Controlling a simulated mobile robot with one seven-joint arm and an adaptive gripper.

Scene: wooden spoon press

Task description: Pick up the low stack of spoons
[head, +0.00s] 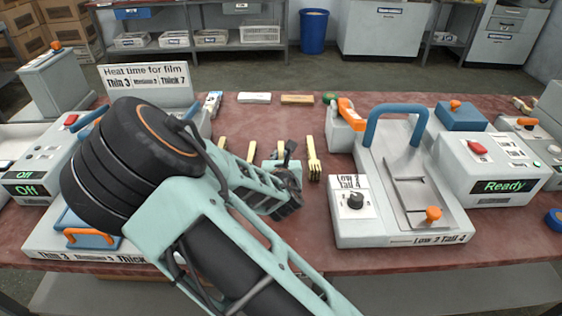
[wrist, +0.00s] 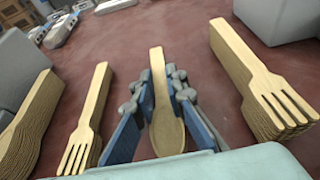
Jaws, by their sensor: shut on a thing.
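The low stack of wooden spoons (wrist: 167,132) is in the middle of the wrist view, handle pointing away, bowl nearest me. My gripper (wrist: 153,98) has its blue-padded fingers on both sides of it and is shut on it. In the head view my gripper (head: 284,172) is over the middle of the red table, and my arm hides much of the stack. Whether the stack is clear of the table I cannot tell.
A taller spoon stack (wrist: 28,122) and a low fork stack (wrist: 90,122) lie to the left. A tall fork stack (wrist: 255,80) stands close on the right. Farther right is a grey press (head: 400,185) with a blue handle. The red table (head: 310,225) is bare in front.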

